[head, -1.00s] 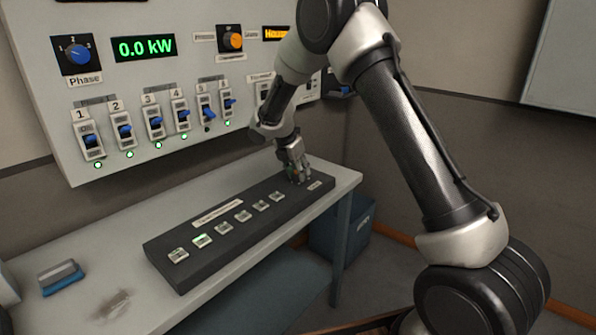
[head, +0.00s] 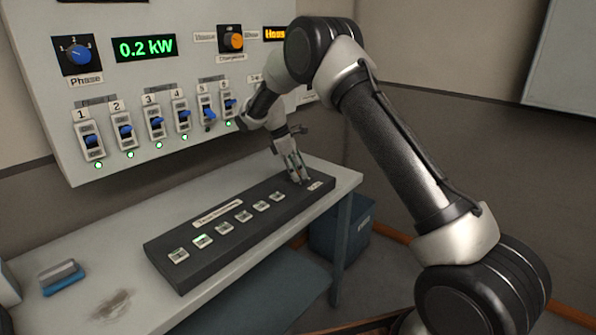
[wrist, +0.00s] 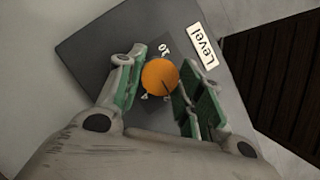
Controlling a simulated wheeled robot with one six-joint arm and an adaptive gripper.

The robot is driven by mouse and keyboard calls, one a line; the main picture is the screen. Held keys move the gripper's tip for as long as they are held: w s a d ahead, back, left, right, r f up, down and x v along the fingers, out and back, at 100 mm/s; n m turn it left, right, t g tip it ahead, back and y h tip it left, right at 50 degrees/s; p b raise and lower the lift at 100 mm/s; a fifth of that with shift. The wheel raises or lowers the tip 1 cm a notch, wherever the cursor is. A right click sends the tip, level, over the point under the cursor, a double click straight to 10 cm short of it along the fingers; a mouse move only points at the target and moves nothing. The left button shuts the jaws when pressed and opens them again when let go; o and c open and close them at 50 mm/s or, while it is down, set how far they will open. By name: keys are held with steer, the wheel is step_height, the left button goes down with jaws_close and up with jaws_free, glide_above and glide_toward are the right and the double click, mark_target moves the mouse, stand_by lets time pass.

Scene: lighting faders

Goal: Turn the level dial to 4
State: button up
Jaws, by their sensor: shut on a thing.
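The level dial (wrist: 160,76) is an orange round knob in the wrist view, by the white "Level" label (wrist: 205,45) on a dark console. My gripper (head: 298,177) is at the right end of that console in the head view, where its fingers hide the dial. In the wrist view my gripper (wrist: 161,88) has its green-padded fingers on either side of the knob, shut on it. A dark pointer line on the knob runs toward the picture's lower right. A "10" mark shows above the knob; the other marks are partly hidden, so the setting cannot be read.
The console (head: 186,277) carries a row of square buttons, one lit green. It lies on a grey table (head: 60,235). A blue-handled eraser-like block (head: 62,279) lies left.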

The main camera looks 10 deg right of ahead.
steer(key=m+g, duration=0.1)
steer(key=m, duration=0.2)
steer(key=m+g+y, duration=0.1)
steer(key=m, duration=0.2)
steer(key=shift+w+d, duration=0.1)
steer(key=shift+w, duration=0.05)
steer(key=m+y, duration=0.1)
steer(key=m, duration=0.2)
steer(key=m+g+y, duration=0.1)
steer(key=m, duration=0.1)
steer(key=shift+d+m+g, duration=0.1)
steer(key=shift+m+g, duration=0.2)
steer(key=shift+m, duration=0.1)
steer(key=shift+c, duration=0.2)
steer(key=o, duration=1)
steer(key=shift+o, duration=0.2)
steer(key=v, duration=1.2)
